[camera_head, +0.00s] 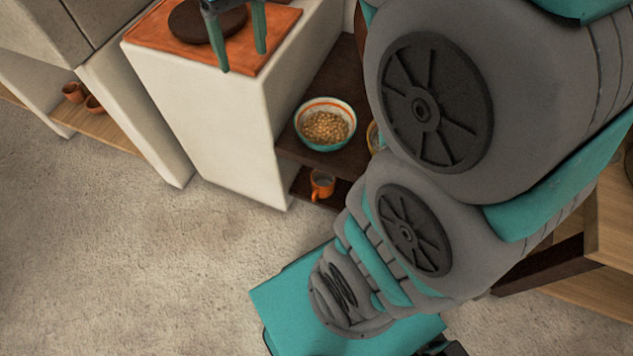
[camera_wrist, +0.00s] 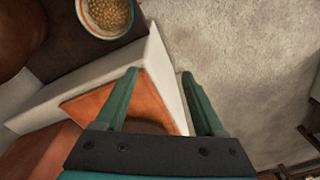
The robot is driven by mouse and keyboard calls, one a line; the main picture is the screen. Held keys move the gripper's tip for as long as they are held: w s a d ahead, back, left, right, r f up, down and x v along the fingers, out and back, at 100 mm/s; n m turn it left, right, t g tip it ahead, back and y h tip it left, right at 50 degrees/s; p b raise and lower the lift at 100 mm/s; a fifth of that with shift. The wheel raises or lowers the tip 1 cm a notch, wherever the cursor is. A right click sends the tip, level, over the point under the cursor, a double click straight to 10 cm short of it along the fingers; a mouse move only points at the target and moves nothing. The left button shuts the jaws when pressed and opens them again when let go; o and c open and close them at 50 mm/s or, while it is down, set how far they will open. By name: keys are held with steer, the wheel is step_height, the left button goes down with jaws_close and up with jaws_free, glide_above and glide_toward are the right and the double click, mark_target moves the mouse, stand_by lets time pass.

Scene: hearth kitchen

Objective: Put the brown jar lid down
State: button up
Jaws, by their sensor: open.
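The brown jar lid (camera_head: 190,24) is a dark round disc lying flat on the orange top of a white cabinet, at the upper left of the head view. In the wrist view only an edge of the lid (camera_wrist: 147,127) shows, just beyond the base of my gripper. My gripper (camera_head: 243,60) points downward over the orange top, its two teal fingers apart and nothing held between them. In the wrist view my gripper (camera_wrist: 160,76) also stands open. One finger hides part of the lid in the head view; I cannot tell whether they touch.
The orange top (camera_head: 150,32) ends at the white cabinet's (camera_head: 195,115) edges. A bowl of small tan pieces (camera_head: 326,128) stands on a dark shelf beside it, with an orange mug (camera_head: 322,184) below. Small brown pots (camera_head: 74,92) sit at far left. Open floor (camera_head: 100,240) lies in front.

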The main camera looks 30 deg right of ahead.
steer(key=s+f+g, duration=0.1)
steer(key=s+f, duration=0.5)
steer(key=s, duration=0.4)
steer(key=s+f+m+g, duration=0.1)
steer(key=s+f, duration=0.5)
steer(key=s, duration=0.5)
steer(key=shift+s+d+f+m, duration=0.25)
steer(key=shift+f+m, duration=0.05)
steer(key=shift+c, duration=0.3)
